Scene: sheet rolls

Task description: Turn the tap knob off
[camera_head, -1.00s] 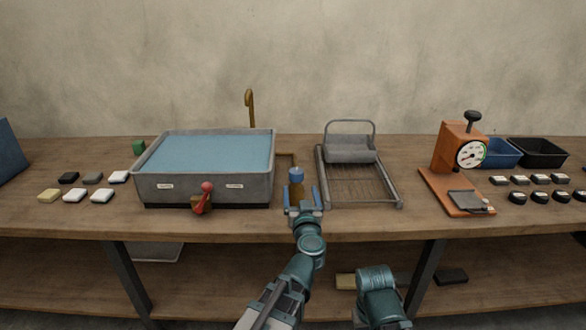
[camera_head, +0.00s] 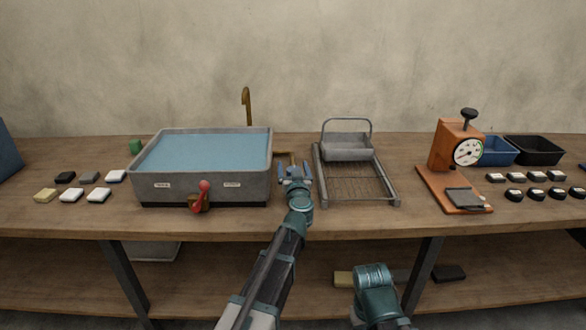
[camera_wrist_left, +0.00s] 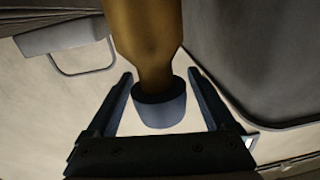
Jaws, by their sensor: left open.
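A thin brass spout (camera_head: 247,104) rises behind the water-filled grey tank. A brass pipe (camera_head: 287,154) runs past the tank's right side. A brown, narrowing body (camera_wrist_left: 147,25) with a blue-grey cap, which looks like the tap knob (camera_wrist_left: 160,107), shows in the left wrist view. My left gripper (camera_head: 294,170) is open, with one finger on each side of this knob and visible gaps between. In the head view the gripper and wrist cover the body. My right gripper is not in view.
The grey tank (camera_head: 204,187) stands on the left, with a red-handled lever (camera_head: 203,192) on its front. A wire frame with a grey roller tray (camera_head: 347,147) stands close on the right. An orange dial press (camera_head: 447,150) is farther right.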

